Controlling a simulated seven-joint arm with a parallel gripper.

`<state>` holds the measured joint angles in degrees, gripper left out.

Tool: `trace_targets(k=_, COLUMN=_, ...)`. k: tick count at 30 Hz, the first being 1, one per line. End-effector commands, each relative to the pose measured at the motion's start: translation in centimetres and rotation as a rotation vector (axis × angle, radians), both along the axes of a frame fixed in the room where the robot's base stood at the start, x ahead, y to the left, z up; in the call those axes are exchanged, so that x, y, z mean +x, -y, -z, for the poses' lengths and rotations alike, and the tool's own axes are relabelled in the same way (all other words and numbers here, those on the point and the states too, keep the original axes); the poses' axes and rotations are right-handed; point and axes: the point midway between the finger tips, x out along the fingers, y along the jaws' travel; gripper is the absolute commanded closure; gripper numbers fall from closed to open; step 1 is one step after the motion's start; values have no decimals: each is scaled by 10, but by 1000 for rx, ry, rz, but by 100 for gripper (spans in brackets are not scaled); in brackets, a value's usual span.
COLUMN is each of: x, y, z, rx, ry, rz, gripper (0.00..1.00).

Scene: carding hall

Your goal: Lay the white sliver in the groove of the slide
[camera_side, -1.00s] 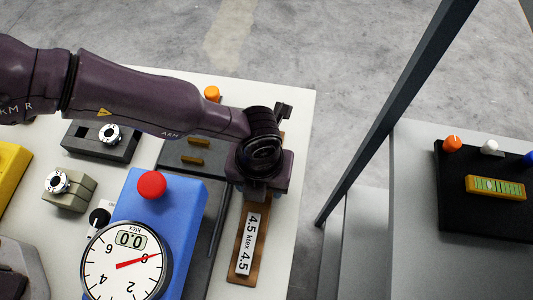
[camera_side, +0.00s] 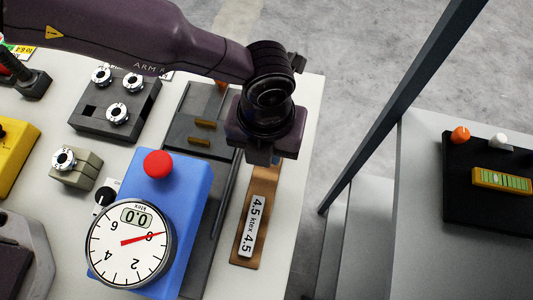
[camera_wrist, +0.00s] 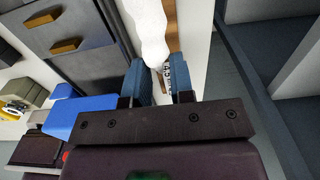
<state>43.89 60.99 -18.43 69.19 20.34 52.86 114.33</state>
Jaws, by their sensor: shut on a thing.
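In the wrist view my gripper (camera_wrist: 160,84) has its two blue fingertips shut on the white sliver (camera_wrist: 148,28), a soft white strand running up from between them. In the side view my gripper (camera_side: 262,158) is over the upper part of a brown strip (camera_side: 247,258) labelled 4.5 ktex; the sliver is hidden there. The dark grey slide (camera_side: 196,152), with two brass-coloured handles, appears to be the block just left of my gripper. I cannot make out its groove, nor tell how high the sliver is.
A blue gauge (camera_side: 185,210) with a red button and round dial stands left of the brown strip. A grey block (camera_side: 90,118) with several metal discs and a yellow box (camera_side: 18,155) are farther left. A dark post (camera_side: 400,100) rises at the right, beyond the table edge.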

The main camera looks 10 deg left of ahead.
Motion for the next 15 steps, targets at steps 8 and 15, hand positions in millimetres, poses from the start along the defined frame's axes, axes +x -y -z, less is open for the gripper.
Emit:
trace_targets(k=8, x=0, y=0, z=-26, rx=0, ry=-1, rz=-1, gripper=100)
trace_targets(k=15, x=0, y=1, z=-26, rx=0, ry=-1, rz=-162, gripper=100)
